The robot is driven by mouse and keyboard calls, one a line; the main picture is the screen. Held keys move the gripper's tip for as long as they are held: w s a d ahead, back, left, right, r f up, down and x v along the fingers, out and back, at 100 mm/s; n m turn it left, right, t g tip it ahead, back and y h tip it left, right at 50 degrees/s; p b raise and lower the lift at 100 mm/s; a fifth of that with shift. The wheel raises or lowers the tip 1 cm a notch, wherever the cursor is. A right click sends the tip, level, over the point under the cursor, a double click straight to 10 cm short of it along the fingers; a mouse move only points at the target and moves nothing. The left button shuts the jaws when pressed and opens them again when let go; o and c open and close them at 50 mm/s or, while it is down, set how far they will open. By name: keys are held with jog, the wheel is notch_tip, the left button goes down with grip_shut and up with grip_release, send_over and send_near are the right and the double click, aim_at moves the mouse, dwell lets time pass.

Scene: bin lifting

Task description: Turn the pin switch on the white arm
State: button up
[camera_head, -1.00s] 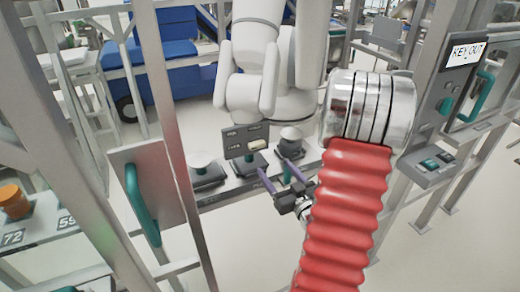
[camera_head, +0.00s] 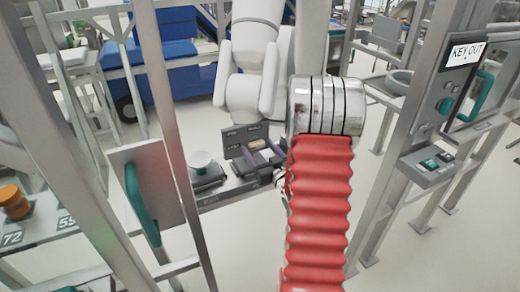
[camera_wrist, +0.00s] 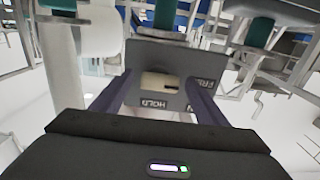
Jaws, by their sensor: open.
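The white arm (camera_head: 255,75) stands behind the frame posts in the head view. A grey plate (camera_head: 240,133) sits at its foot with a small pale pin switch (camera_head: 257,145) beside it. In the wrist view the plate (camera_wrist: 140,60) faces me, lettered HOLD and, at the right, apparently FREE. The pale switch (camera_wrist: 158,85) shows in a recess between the labels. My gripper (camera_wrist: 158,82) is open, one finger on each side of the switch, and I cannot tell whether they touch the plate. In the head view my gripper is mostly hidden behind my red arm sleeve.
A panel with a green handle (camera_head: 140,200) is at left.

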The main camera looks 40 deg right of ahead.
jog(key=shift+w, duration=0.1)
jog(key=shift+c, duration=0.4)
jog(key=c, duration=0.9)
jog(key=shift+d, duration=0.25)
jog(key=shift+c, duration=0.4)
jog(key=shift+a, duration=0.15)
